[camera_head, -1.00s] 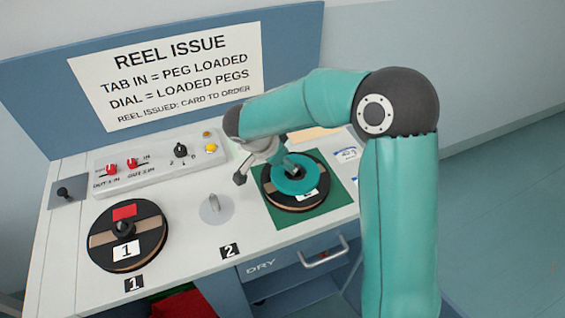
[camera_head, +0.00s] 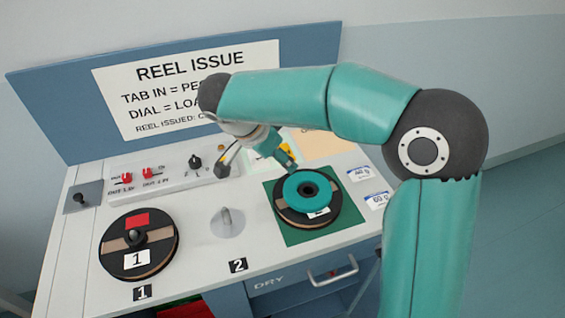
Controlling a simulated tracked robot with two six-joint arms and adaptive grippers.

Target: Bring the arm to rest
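My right arm comes in from the right, bent over the bench. My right gripper (camera_head: 256,163) hangs over the back of the bench, left of and behind the reel with the teal hub (camera_head: 291,192). Its fingers are spread apart and nothing shows between them. That reel lies flat on a green mat (camera_head: 346,224) and the gripper looks clear of it. My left gripper is not in the view.
A black reel labelled 1 (camera_head: 138,260) sits at the bench's left, beside an empty peg plate (camera_head: 227,224) near label 2. A control panel (camera_head: 158,182) and an upright sign (camera_head: 120,105) stand behind. Cards (camera_head: 360,174) lie at right. A drawer handle (camera_head: 333,272) juts out in front.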

